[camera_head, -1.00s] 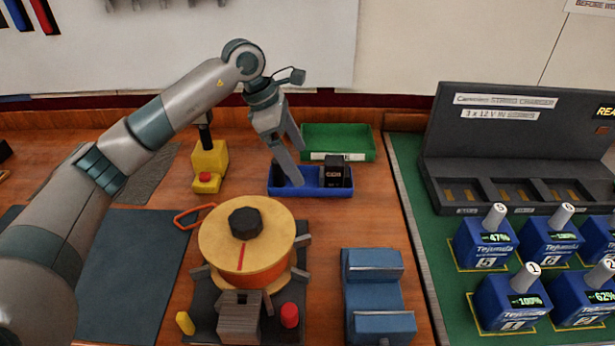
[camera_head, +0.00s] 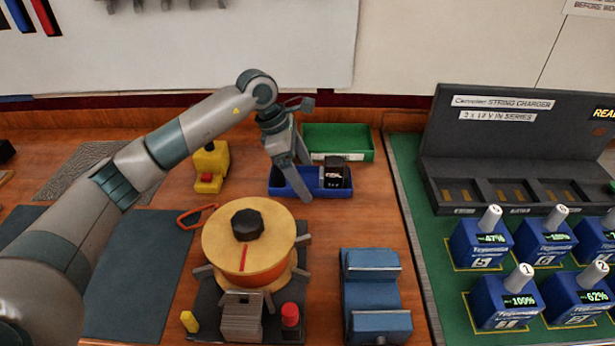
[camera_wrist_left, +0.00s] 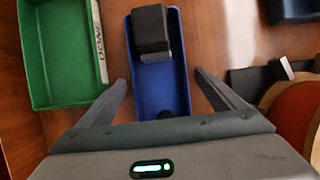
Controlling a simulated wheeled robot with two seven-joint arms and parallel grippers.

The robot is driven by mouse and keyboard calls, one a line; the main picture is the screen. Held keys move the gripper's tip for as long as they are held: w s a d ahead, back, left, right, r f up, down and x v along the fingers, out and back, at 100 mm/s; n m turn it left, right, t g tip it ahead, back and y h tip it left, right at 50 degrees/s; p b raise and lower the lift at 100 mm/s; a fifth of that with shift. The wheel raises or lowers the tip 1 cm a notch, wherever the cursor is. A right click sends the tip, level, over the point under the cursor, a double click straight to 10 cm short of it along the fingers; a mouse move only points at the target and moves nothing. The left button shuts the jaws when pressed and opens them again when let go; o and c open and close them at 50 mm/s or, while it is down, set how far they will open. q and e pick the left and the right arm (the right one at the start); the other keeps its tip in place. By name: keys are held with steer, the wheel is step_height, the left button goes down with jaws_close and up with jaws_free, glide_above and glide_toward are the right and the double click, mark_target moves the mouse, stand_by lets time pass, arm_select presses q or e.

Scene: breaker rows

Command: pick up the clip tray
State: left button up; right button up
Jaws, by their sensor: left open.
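A small blue tray (camera_head: 333,193) lies on the wooden bench in front of a green tray; I take it to be the clip tray, though no label naming it shows. It holds a black block (camera_head: 336,173) at its right end. My left gripper (camera_head: 303,178) is open and points down at the blue tray. In the left wrist view the open gripper (camera_wrist_left: 160,80) has one finger on each side of the blue tray (camera_wrist_left: 163,95), with a gap on both sides. A small dark piece sits low in the tray there. My right gripper is not in view.
The green tray (camera_head: 338,140), marked DONE in the wrist view (camera_wrist_left: 60,55), stands just behind. A spool (camera_head: 260,245) is in front, a blue block fixture (camera_head: 370,290) at front right. A yellow button post (camera_head: 210,170) stands left. A charger (camera_head: 520,150) and batteries fill the right.

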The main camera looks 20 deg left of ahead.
arm_select(q)
steer(key=shift+d+f, duration=0.1)
steer(key=shift+f, duration=0.05)
stand_by(0.3)
steer(key=c, duration=1.3)
steer(key=shift+c, duration=0.4)
